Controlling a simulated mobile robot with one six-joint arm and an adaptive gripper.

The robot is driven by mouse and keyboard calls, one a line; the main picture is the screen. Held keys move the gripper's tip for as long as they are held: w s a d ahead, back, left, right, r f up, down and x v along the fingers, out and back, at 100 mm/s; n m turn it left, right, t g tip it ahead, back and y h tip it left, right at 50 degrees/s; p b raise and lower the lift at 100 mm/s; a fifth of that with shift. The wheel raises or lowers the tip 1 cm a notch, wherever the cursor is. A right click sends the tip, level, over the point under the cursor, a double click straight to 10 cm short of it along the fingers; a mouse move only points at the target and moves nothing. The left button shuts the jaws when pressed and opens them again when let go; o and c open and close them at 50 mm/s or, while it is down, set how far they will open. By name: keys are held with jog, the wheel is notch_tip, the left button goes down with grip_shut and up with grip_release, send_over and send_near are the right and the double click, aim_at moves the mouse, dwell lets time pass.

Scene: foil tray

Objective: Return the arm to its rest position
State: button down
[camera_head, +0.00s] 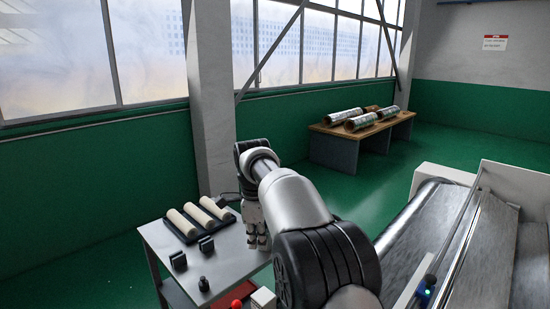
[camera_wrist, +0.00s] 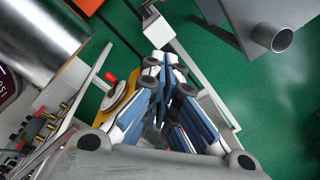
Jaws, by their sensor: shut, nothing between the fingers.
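My arm reaches forward from the bottom of the head view and bends down at its far end. My gripper (camera_head: 257,243) hangs at the right edge of a grey side table (camera_head: 225,265). In the wrist view my gripper (camera_wrist: 168,62) has its blue and white fingers together, with nothing between them. The head view does not show clearly whether the fingertips touch the table.
A machine with a metal roller (camera_head: 420,212) stands right. Foil rolls (camera_head: 361,121) lie on a wooden table (camera_head: 345,130) behind. Green floor between is clear.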

jog(key=s+d+r+n+t, duration=0.1)
jog(key=s+d+r+n, duration=0.25)
jog(key=s, duration=0.25)
jog(key=s+d+r+n+b, duration=0.1)
jog(key=s+d+r+n, duration=0.2)
jog(key=s+d, duration=0.25)
jog(key=s+d+r+n+t, duration=0.1)
jog(key=s+d+r+n, duration=0.3)
jog(key=s, duration=0.3)
jog(key=s+d+f+n, duration=0.2)
jog(key=s+f+n, duration=0.1)
jog(key=s, duration=0.4)
jog(key=s+d+f+n+t, duration=0.1)
jog(key=s+d+f+n, duration=0.1)
jog(key=s, duration=0.5)
jog(key=s+d+f+n, duration=0.1)
jog(key=s+f+n, duration=0.3)
jog(key=s, duration=0.2)
jog(key=shift+s+d+f+b, duration=0.35)
jog(key=shift+s+d+b, duration=0.05)
